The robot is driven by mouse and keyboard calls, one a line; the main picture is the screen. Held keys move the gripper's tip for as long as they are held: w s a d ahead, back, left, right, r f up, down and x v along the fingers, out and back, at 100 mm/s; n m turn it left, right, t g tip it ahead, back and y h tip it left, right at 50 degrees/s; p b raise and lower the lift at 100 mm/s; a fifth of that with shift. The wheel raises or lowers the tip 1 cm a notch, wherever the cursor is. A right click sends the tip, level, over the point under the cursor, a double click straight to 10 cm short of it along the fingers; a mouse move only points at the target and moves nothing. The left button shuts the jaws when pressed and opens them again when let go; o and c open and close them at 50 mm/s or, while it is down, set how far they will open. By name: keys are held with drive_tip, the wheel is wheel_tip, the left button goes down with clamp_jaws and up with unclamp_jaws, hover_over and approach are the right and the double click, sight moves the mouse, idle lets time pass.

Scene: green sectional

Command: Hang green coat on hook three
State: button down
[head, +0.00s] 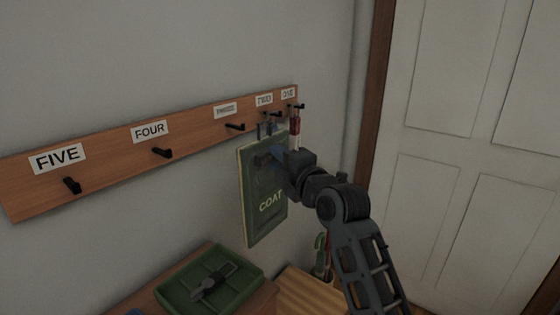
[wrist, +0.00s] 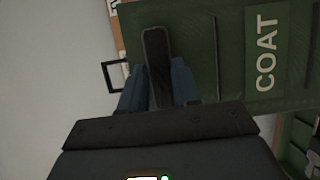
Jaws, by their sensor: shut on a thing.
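The green coat (head: 262,200) is a flat green panel with a COAT label, hanging upright below the right part of the hook rail; it fills much of the wrist view (wrist: 210,50). My gripper (head: 277,157) is shut on the dark bar (wrist: 158,65) on the coat's face, with blue fingers on either side of it. A dark square loop (wrist: 113,76) sticks out from the coat's top edge. In the head view the loop is near hook two (head: 276,114); I cannot tell whether they touch. Hook three (head: 235,126) is bare, left of the coat's top.
The wooden rail (head: 105,158) also carries hook four (head: 162,153) and hook five (head: 72,185), both empty. A red item (head: 295,126) hangs at hook one. A green tray (head: 210,281) sits on furniture below. A white door (head: 470,130) stands right.

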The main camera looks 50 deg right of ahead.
drive_tip(key=w+f+b, duration=0.1)
drive_tip(key=w+f, duration=0.1)
drive_tip(key=w, duration=0.8)
drive_tip(key=shift+a, duration=0.2)
idle(1.0)
idle(0.5)
